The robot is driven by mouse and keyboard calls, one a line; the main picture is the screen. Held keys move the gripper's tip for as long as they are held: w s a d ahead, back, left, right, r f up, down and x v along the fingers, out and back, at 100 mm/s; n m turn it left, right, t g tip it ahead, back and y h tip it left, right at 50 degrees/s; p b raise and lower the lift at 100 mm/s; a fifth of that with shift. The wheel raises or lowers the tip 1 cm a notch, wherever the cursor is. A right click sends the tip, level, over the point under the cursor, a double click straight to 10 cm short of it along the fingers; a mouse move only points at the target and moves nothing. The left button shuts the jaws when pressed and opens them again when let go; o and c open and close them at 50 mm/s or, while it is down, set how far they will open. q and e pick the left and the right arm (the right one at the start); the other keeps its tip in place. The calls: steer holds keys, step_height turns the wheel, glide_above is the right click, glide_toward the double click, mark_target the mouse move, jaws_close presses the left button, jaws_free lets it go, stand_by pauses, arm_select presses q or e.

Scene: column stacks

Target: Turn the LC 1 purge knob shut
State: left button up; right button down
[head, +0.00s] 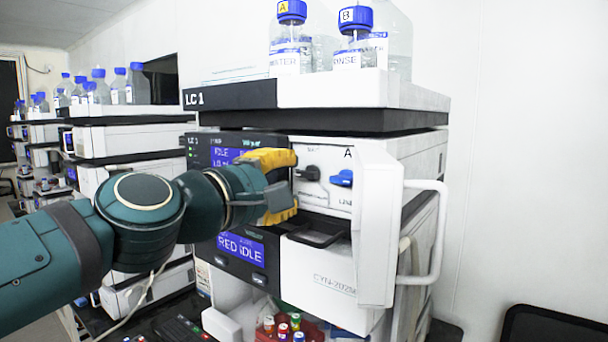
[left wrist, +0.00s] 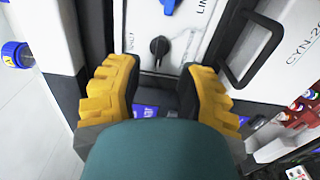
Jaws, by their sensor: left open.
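The LC 1 stack shows its name on a black strip (head: 194,98). Its front panel (head: 325,190) carries a black knob (head: 308,173), which looks like the purge knob, and a blue knob (head: 342,178) to its right. The black knob (left wrist: 158,46) also shows in the left wrist view, its bar pointing roughly toward my gripper; a small label, seemingly SHUT, lies left of it there. My left gripper (head: 288,184) is open, its yellow fingers just left of the black knob in the head view. In the wrist view the knob is beyond the fingertips, between their lines, apparently untouched.
An open white door (head: 377,225) with a handle stands right of the panel. A black drawer handle (head: 318,238) juts out below. Blue-capped bottles (head: 291,40) stand on top. Small coloured-cap vials (head: 283,328) sit below. More stacks (head: 130,140) stand at left.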

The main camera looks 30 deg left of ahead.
mark_target(304, 175)
arm_select(q)
steer(key=w, duration=0.5)
steer(key=shift+d, duration=0.2)
steer(key=shift+s, duration=0.1)
jaws_close()
